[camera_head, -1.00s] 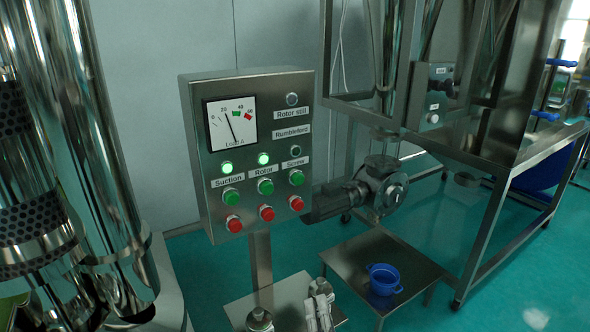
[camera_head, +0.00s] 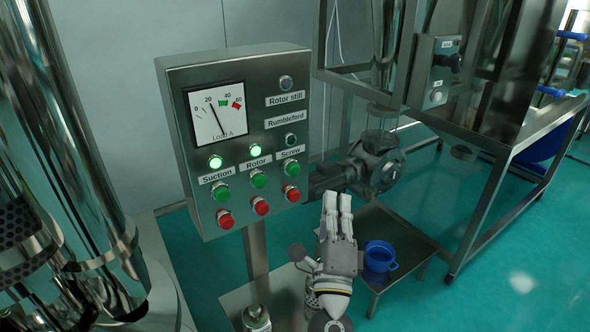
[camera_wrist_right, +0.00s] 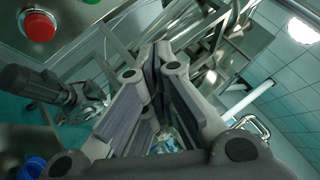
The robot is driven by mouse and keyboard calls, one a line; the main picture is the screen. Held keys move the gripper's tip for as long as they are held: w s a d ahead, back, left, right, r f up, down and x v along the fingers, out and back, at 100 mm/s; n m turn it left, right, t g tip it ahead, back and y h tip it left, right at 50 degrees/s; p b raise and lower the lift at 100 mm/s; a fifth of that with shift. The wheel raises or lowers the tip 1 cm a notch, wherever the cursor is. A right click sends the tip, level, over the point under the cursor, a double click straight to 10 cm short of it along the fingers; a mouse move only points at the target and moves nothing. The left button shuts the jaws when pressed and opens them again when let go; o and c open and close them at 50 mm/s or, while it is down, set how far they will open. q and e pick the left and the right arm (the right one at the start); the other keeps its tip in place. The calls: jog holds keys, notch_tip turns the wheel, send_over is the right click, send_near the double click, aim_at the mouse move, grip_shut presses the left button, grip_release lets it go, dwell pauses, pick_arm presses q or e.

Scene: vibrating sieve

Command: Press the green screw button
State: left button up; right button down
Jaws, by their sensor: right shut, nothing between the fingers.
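The green screw button (camera_head: 292,167) is at the right of the green row on the steel control panel (camera_head: 170,112), under the "Screw" label. The red screw button (camera_head: 291,193) is below it. The lamp above the label (camera_head: 291,140) is dark. My right gripper (camera_head: 338,198) is shut and empty, fingers upward, lower right of the green button and apart from it. In the right wrist view my right gripper (camera_wrist_right: 152,62) shows shut; a red button (camera_wrist_right: 38,27) and part of a green one (camera_wrist_right: 91,2) are at the upper left. My left gripper is out of view.
Green rotor button (camera_head: 258,179) and green suction button (camera_head: 221,193) are left of the screw button; their lamps glow. A motor unit (camera_head: 376,168) is behind my right gripper. A blue pot (camera_head: 379,257) stands on a low table (camera_head: 412,243). Large steel pipes stand at the left.

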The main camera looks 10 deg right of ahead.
aim_at(294, 170)
jog(key=shift+w, duration=0.1)
jog(key=w+a+b, duration=0.2)
jog(key=w+a, duration=0.1)
jog(key=w, duration=0.5)
jog(key=shift+w, duration=0.15)
dwell(1.4)
jog(key=shift+w+a, duration=0.15)
jog(key=shift+w, duration=0.25)
jog(key=shift+w+a, duration=0.15)
jog(key=shift+w, duration=0.3)
dwell(0.7)
jog(key=shift+s, duration=0.1)
jog(key=shift+s+d+p, duration=0.3)
jog(key=shift+s, duration=0.5)
